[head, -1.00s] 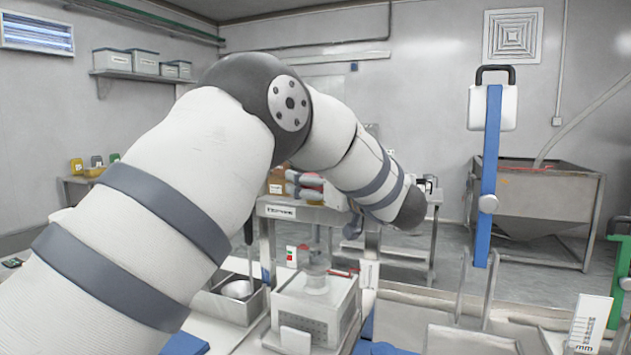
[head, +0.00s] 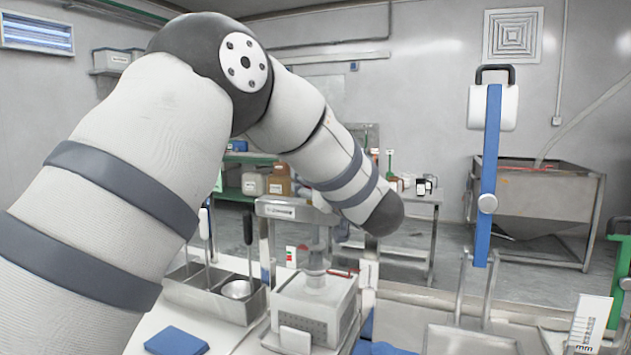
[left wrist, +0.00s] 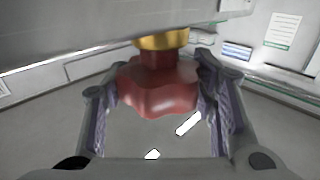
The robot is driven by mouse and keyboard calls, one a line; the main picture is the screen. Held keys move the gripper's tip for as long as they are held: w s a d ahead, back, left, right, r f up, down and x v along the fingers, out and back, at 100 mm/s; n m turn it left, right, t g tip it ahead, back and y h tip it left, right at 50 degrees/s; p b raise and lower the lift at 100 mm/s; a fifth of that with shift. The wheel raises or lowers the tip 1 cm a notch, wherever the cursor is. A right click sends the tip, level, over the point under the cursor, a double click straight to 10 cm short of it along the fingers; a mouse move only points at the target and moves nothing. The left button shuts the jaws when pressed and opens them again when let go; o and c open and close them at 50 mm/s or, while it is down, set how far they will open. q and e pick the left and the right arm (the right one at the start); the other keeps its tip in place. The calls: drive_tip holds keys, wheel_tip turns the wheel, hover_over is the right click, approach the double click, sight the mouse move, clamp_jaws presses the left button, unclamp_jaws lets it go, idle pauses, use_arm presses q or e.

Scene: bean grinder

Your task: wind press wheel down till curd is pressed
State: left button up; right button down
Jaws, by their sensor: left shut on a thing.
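In the left wrist view the lobed red press wheel (left wrist: 160,88) hangs under a gold collar (left wrist: 162,40). My left gripper (left wrist: 160,95) is shut on the wheel, one finger on each side. In the head view the wheel is hidden behind my left arm. Below it, a pale plunger (head: 315,272) stands on a white, perforated mould box (head: 313,305). The curd cannot be made out. My right gripper is not in view.
A metal tray (head: 255,305) with ladles stands left of the mould. A blue pad (head: 176,341) lies on the table. A tall blue bar (head: 489,180) and an mm scale (head: 590,325) stand at the right. A steel hopper (head: 535,205) is behind.

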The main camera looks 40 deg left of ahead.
use_arm(q)
drive_tip(key=m+t+h, duration=0.4)
drive_tip(key=t, duration=0.1)
drive_tip(key=shift+f, duration=0.1)
drive_tip(key=m+t+h, duration=0.3)
drive_tip(key=m+h, duration=0.1)
drive_tip(key=h, duration=0.1)
drive_tip(key=m+h, duration=0.2)
drive_tip(key=h, duration=0.2)
drive_tip(key=m+t+h, duration=0.1)
drive_tip(key=m+h, duration=0.2)
drive_tip(key=shift+t+h, duration=0.3)
drive_tip(key=shift+h, duration=0.1)
drive_tip(key=shift+m+h, duration=1)
drive_tip(key=shift+h, duration=0.5)
drive_tip(key=shift+r, duration=0.25)
drive_tip(key=o, duration=1.2)
drive_tip(key=shift+f, duration=0.1)
drive_tip(key=v, duration=1.2)
drive_tip(key=shift+a+r, duration=0.1)
drive_tip(key=shift+r, duration=0.15)
